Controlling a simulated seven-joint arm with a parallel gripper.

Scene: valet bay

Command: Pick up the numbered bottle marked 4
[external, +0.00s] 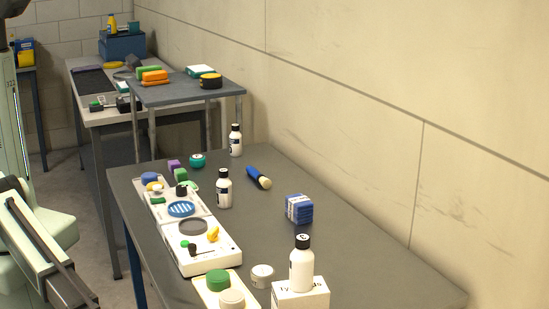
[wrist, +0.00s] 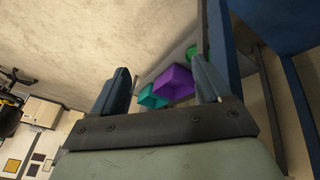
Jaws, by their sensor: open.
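Three white bottles with black caps stand upright on the near grey table in the external view. One bottle (external: 235,141) is at the far end by the wall, one (external: 224,190) is beside the white trays, and one (external: 301,268) stands on a white box at the front. Their labels are too small to read, so I cannot tell which is marked 4. My gripper (wrist: 160,70) is open and empty in the wrist view, with no bottle between its fingers. The external view shows only part of my arm at the left edge, not the gripper.
White trays (external: 224,263) with small parts line the table's left side. A blue-wrapped block (external: 299,209) and a blue brush (external: 259,178) lie right of them. The wall bounds the right. The wrist view shows a purple container (wrist: 174,82) and a teal one (wrist: 151,98).

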